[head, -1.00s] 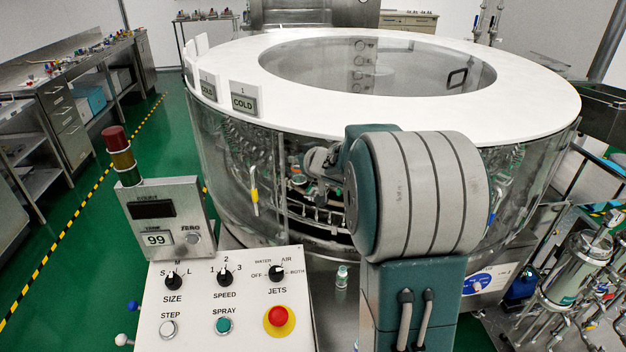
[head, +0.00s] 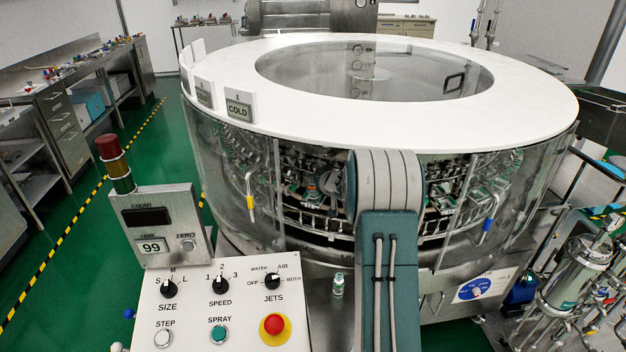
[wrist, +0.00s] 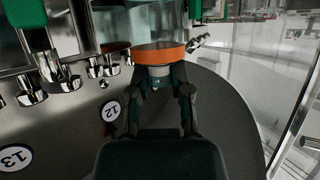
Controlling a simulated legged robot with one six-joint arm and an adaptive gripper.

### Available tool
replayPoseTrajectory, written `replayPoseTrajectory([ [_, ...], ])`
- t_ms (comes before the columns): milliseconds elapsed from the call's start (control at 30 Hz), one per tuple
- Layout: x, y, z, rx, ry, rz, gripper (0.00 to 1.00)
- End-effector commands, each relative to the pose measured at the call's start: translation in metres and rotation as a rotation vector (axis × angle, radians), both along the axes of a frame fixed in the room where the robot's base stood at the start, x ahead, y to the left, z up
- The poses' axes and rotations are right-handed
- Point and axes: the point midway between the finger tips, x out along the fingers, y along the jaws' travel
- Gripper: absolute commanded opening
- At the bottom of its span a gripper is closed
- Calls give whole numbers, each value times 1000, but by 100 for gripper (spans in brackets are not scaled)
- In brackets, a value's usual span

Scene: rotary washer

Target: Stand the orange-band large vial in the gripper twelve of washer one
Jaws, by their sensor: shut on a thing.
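The orange-band large vial (wrist: 160,52) shows in the wrist view as a clear body with an orange band near its narrow neck. My gripper (wrist: 160,86) is shut on it at the neck end, which faces me. The number 12 plate (wrist: 111,110) is on the dark ring just left of my fingers. Metal gripper parts of the washer stand beyond it, partly cut off at the top. In the head view my arm reaches into washer one (head: 300,215) through its front opening. My gripper and the vial are hard to make out there.
The number 13 plate (wrist: 14,158) is further left, below chrome fittings (wrist: 62,78). The clear washer wall (wrist: 292,100) is close on the right. A small green-marked vial (head: 338,285) stands on the front ledge beside the control panel (head: 225,305).

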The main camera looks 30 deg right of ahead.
Motion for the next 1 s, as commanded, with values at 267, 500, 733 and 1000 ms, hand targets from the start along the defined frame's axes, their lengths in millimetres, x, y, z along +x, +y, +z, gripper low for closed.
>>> replayPoseTrajectory([
  [267,0,3,-4,-1,2,0,0],
  [500,0,2,-4,0,2,0,60],
  [733,0,2,-4,0,2,0,60],
  [1000,-28,3,9,0,1,-1,60],
])
